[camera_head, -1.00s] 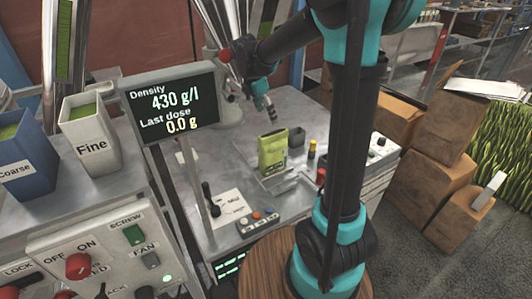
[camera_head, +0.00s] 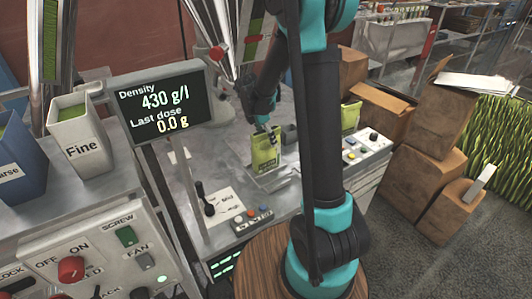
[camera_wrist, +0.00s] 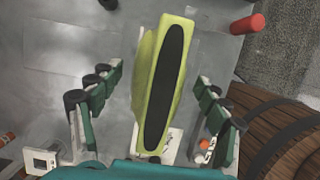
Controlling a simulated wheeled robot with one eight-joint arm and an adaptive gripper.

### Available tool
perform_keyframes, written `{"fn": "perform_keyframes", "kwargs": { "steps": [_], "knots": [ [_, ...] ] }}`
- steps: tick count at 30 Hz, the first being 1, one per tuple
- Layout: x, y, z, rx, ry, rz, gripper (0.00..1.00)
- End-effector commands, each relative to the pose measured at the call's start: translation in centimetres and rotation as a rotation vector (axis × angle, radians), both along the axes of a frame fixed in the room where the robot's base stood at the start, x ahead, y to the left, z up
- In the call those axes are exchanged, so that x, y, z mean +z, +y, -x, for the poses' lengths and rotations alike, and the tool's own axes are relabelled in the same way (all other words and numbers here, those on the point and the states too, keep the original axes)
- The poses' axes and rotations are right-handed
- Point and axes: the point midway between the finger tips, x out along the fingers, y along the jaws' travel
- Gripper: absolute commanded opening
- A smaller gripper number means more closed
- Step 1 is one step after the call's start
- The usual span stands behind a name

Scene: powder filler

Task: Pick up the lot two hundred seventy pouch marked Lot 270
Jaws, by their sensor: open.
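A yellow-green pouch (camera_head: 265,151) stands upright on the grey bench top in the head view. Its lot marking is too small to read. My gripper (camera_head: 266,124) is just above it, at its top. In the wrist view I look down on the pouch (camera_wrist: 150,85), with its dark, long oval top. My open gripper (camera_wrist: 158,88) has one finger on each side of it, with gaps between fingers and pouch. A second green pouch (camera_head: 351,115) stands further right, partly hidden behind my arm; I cannot read its marking.
A display (camera_head: 160,101) and the Fine bin (camera_head: 80,133) stand at the left. A small grey container (camera_head: 289,136) is just right of the pouch. A red cylinder (camera_wrist: 247,24) lies near the pouch's upper right in the wrist view. Cardboard boxes (camera_head: 425,150) stand right.

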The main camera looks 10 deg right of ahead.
Motion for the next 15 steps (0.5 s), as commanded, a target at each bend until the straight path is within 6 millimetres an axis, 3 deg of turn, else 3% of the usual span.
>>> {"fn": "perform_keyframes", "kwargs": {
  "steps": [6,15],
  "knots": [
    [-2.7,-0.6,-0.3,0.0,0.0,0.0,0.76],
    [-3.3,-0.8,-0.3,0.0,0.0,0.0,0.76]
  ]
}}
